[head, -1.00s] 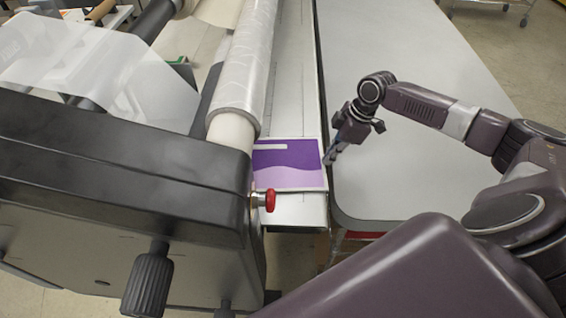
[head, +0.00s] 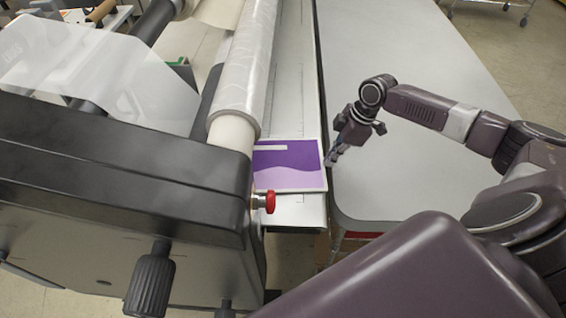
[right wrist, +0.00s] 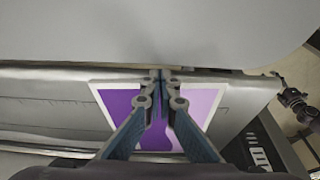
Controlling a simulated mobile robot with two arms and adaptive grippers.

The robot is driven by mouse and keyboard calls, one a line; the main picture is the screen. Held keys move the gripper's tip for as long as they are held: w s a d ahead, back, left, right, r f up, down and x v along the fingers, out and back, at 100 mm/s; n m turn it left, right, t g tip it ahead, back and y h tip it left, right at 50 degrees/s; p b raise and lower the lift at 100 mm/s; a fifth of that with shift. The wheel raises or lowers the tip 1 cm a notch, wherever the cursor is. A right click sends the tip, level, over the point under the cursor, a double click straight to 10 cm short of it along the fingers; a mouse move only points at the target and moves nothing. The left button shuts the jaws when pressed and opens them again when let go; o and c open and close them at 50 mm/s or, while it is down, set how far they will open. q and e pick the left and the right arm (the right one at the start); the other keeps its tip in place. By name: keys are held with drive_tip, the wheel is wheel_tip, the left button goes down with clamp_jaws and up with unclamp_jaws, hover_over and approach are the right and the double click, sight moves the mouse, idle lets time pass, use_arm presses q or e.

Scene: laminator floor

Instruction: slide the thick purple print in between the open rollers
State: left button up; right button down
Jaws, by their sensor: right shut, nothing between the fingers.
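The purple print (head: 288,174) has a white border and lies flat on the narrow feed table (head: 298,210) in front of the rollers. Its left part goes out of sight by the clear-wrapped roller (head: 243,82), and how far it reaches between the rollers is hidden. My right gripper (head: 331,162) is shut and empty, its fingertips at the print's right edge; I cannot tell whether they touch it. In the right wrist view, the closed fingers (right wrist: 162,78) show over the print (right wrist: 202,104). My left gripper is not in view.
A large grey worktable (head: 400,190) stands to the right of the feed table, mostly bare. The dark laminator end housing (head: 120,170) fills the left, with a red knob (head: 269,201) near the print's near corner and a black knob (head: 150,283) below.

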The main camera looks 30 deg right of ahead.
sight(312, 167)
drive_tip(key=shift+s, duration=0.15)
drive_tip(key=shift+s+a+p, duration=0.65)
drive_tip(key=shift+s+p, duration=0.25)
drive_tip(key=shift+p, duration=0.1)
drive_tip(key=shift+w+a+p, duration=0.1)
drive_tip(key=shift+a+p, duration=0.1)
drive_tip(key=shift+p, duration=0.1)
drive_tip(key=shift+w+a+p, duration=0.15)
drive_tip(key=shift+w+a, duration=0.25)
drive_tip(key=shift+a, duration=0.3)
drive_tip(key=shift+w+a+p, duration=0.15)
drive_tip(key=shift+w+a, duration=0.25)
drive_tip(key=shift+a, duration=0.3)
drive_tip(key=shift+w+a+p, duration=0.15)
drive_tip(key=shift+w+a, duration=0.25)
drive_tip(key=shift+a, duration=0.3)
drive_tip(key=shift+d+p, duration=0.2)
drive_tip(key=shift+p, duration=0.15)
idle(0.4)
drive_tip(key=shift+d, duration=0.15)
drive_tip(key=shift+w+d, duration=0.15)
drive_tip(key=shift+w, duration=0.15)
